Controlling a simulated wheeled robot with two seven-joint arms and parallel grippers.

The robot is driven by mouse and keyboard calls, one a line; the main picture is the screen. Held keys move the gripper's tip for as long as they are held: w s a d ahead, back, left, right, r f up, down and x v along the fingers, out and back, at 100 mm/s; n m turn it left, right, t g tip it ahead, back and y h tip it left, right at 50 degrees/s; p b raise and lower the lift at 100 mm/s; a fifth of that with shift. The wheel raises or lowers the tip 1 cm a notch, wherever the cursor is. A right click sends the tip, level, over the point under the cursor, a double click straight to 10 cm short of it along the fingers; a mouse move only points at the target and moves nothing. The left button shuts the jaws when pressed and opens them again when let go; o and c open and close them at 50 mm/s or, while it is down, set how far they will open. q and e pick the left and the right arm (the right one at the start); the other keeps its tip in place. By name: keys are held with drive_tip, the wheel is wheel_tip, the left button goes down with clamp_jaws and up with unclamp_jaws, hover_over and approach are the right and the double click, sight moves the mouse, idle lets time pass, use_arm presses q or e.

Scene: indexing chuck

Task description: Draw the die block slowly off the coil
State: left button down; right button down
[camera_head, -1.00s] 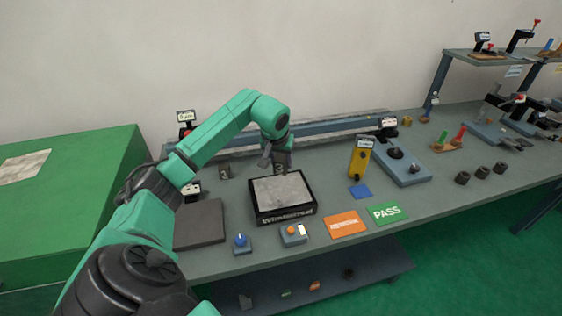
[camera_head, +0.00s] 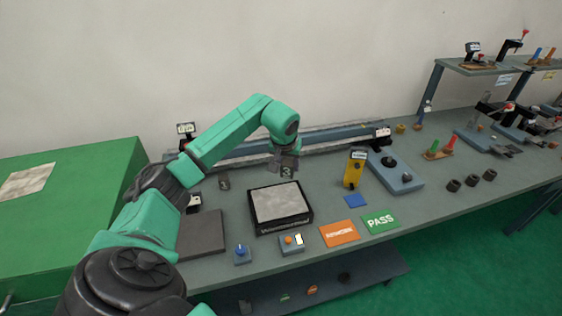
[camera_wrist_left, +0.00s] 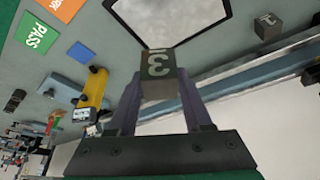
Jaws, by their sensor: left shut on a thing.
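The die block, a dark cube marked 3 (camera_head: 288,171), is held between the fingers of my left gripper (camera_head: 283,160). In the left wrist view the fingers (camera_wrist_left: 160,98) close on both sides of the block (camera_wrist_left: 158,66). The coil appears to be the black box with a pale grey top (camera_head: 280,205) in the middle of the bench; its top also shows in the wrist view (camera_wrist_left: 172,18). In the head view the block is just behind the box's back edge. Its height above the bench is hard to tell. My right gripper is not in view.
Another dark block (camera_head: 223,184) stands left of the coil. A long blue-grey rail (camera_head: 330,138) runs behind. A yellow device (camera_head: 354,170) stands right. Rework (camera_head: 339,233) and PASS (camera_head: 380,221) cards and small controls (camera_head: 291,244) lie in front. A dark plate (camera_head: 201,232) lies left.

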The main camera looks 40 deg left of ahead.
use_arm(q)
drive_tip(key=w+d, duration=0.1)
drive_tip(key=d, duration=0.1)
drive_tip(key=w+d+p, duration=0.1)
drive_tip(key=w+d, duration=0.1)
drive_tip(key=shift+w+r+p, duration=0.3)
drive_tip(key=shift+r, duration=0.1)
drive_tip(key=w+d+r, duration=0.1)
drive_tip(key=w+d, duration=0.4)
drive_tip(key=d, duration=0.1)
drive_tip(key=shift+w+d, duration=0.15)
drive_tip(key=shift+w, duration=0.1)
idle(0.6)
